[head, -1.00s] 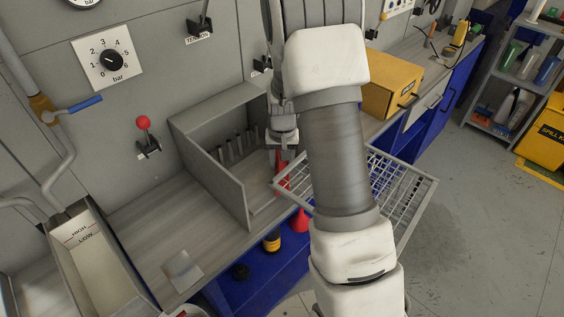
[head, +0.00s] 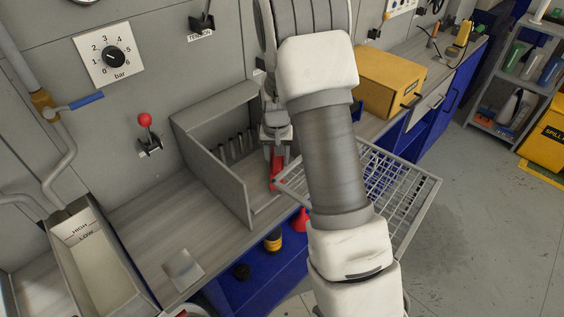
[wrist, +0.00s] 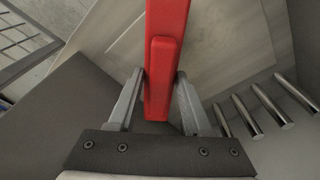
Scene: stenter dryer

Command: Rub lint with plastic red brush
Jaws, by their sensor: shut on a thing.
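My gripper (head: 276,150) is shut on the handle of the red plastic brush (head: 275,175). In the wrist view, the red brush (wrist: 165,50) sits between the two grey fingers (wrist: 158,95) and points away from the palm. The brush hangs at the open front of the grey box, left of the wire-mesh tray (head: 420,208). Its bristles are not visible, and I cannot tell whether it touches anything. I cannot make out any lint. My arm hides part of the mesh tray.
The grey box (head: 246,190) has several metal pegs (wrist: 262,105) inside. A yellow box (head: 388,82) stands on the bench to the right. A red cone (head: 301,220) and a yellow-black object (head: 273,240) are below the bench edge. The left bench top (head: 150,225) is mostly clear.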

